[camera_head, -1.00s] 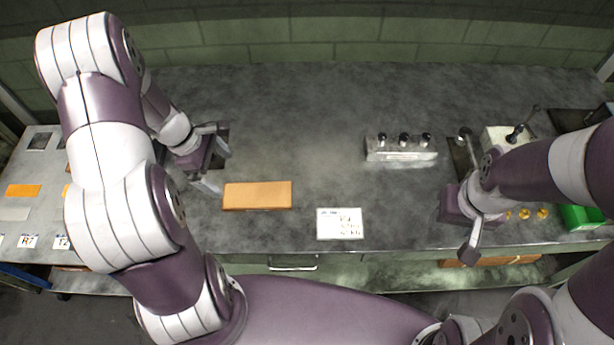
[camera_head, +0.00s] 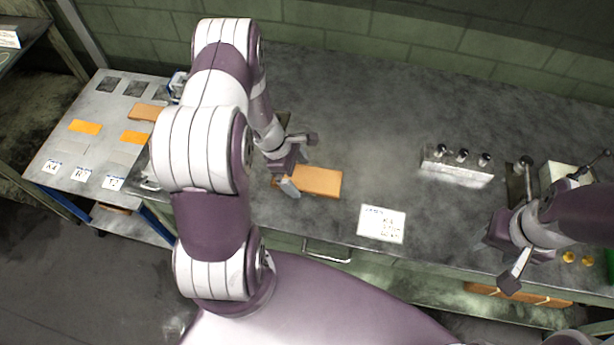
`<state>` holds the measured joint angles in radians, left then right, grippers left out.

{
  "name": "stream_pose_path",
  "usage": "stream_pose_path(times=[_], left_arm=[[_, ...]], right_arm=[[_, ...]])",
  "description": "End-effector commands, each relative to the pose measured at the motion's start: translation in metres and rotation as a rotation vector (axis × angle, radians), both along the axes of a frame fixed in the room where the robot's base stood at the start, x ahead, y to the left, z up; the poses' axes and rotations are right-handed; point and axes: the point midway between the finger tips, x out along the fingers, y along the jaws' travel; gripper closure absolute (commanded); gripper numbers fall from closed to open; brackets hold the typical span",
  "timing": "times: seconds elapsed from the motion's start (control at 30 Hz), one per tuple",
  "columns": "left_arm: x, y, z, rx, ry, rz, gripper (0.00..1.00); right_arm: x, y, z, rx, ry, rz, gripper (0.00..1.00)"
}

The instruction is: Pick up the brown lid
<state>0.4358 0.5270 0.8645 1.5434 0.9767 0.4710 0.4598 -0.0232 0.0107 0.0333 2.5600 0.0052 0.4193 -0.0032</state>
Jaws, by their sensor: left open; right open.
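A flat brown rectangular piece (camera_head: 320,181), the likely brown lid, lies on the grey workbench left of the white sheet. My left gripper (camera_head: 299,163) is open and at its left end. The near finger overlaps the piece's left edge in the picture; I cannot tell whether it touches. Another brown piece (camera_head: 146,112) lies on the side table at left, partly hidden by my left arm. My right gripper (camera_head: 515,224) is open and empty at the right of the workbench.
The grey workbench (camera_head: 360,110) is clear behind the brown piece. A metal block with black knobs (camera_head: 456,167) stands to the right, and a white sheet (camera_head: 381,224) lies near the front edge. The side table (camera_head: 60,147) holds orange cards (camera_head: 85,127) and labels.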

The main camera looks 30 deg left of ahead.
Motion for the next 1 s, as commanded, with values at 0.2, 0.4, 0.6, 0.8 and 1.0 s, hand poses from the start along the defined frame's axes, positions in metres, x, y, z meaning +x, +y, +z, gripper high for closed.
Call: stream_pose_path(times=[0.2,0.4,0.6,0.8,1.0], left_arm=[[0.000,0.000,0.000,-0.001,0.000,0.000,0.33],[0.000,0.000,0.000,-0.001,0.000,0.000,0.47],[0.000,0.000,0.004,-0.001,-0.001,0.000,0.47],[0.001,0.000,0.028,0.000,-0.003,-0.001,0.47],[-0.016,-0.025,0.057,-0.001,-0.001,-0.003,0.47]], right_arm=[[0.000,0.000,0.000,0.000,0.000,0.000,0.46],[0.000,0.000,0.000,0.000,0.000,0.000,0.46],[0.000,0.000,-0.001,0.000,0.000,0.000,0.46],[0.000,0.000,-0.003,0.000,0.000,0.000,0.46],[0.000,0.000,-0.012,0.000,0.000,0.000,0.46]])
